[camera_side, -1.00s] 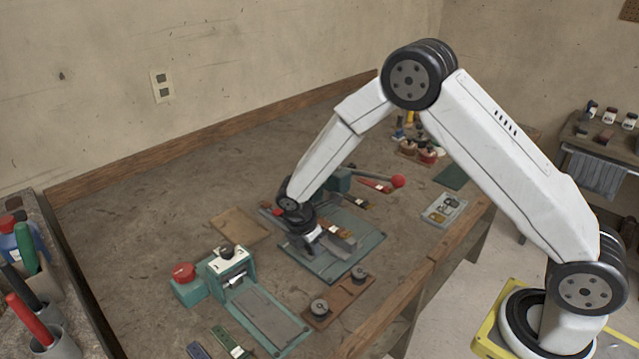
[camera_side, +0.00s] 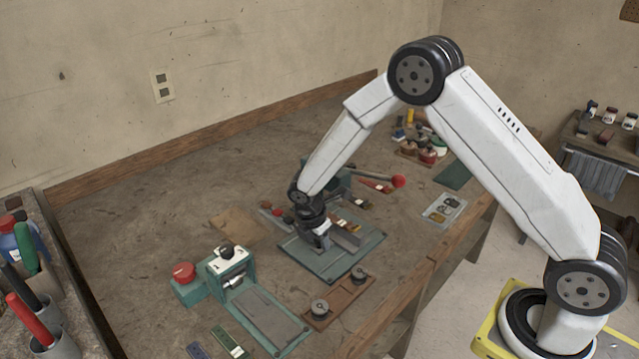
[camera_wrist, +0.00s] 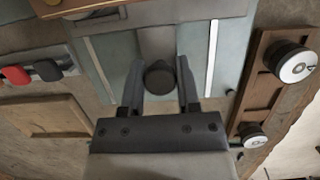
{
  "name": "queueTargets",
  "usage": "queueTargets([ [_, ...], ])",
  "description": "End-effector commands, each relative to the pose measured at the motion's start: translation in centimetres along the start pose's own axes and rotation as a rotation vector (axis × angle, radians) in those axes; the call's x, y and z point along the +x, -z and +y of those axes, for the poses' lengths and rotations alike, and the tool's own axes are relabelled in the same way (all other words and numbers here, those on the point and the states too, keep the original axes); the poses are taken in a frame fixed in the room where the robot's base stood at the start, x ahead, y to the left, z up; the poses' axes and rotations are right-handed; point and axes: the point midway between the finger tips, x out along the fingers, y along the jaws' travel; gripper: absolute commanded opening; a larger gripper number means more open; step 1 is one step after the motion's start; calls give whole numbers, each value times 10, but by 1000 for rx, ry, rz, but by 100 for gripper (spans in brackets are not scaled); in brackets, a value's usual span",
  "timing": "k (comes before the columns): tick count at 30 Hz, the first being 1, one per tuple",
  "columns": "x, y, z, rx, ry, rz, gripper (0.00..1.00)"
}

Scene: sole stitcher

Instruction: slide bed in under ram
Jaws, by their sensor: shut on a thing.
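The bed (camera_wrist: 215,29) is a grey slab across the top of the wrist view, above a teal base plate with two pale rails. The same base plate (camera_side: 335,268) shows in the side view. My gripper (camera_wrist: 159,72) is shut on a dark round knob (camera_wrist: 159,79) at the bed's near edge, a finger on each side. In the side view my gripper (camera_side: 321,244) is low over the base plate and hides the knob. The teal press (camera_side: 342,181) with a red-balled lever (camera_side: 398,181) stands behind it. The ram itself is hidden by my arm.
A brown wooden holder with two spools (camera_side: 338,298) lies just in front of the base plate. A tan board (camera_side: 238,224) lies behind, and a clear parts tray (camera_side: 444,209) is to the right.

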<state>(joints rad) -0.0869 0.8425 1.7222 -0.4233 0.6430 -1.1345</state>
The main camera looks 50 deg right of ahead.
Motion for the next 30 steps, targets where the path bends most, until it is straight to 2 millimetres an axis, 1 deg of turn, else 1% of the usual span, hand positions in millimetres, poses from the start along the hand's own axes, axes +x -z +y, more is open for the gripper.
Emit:
queueTargets([
  [8,0,-4,0,0,-1,-1,8],
  [30,8,-34,1,1,-3,-1,8],
])
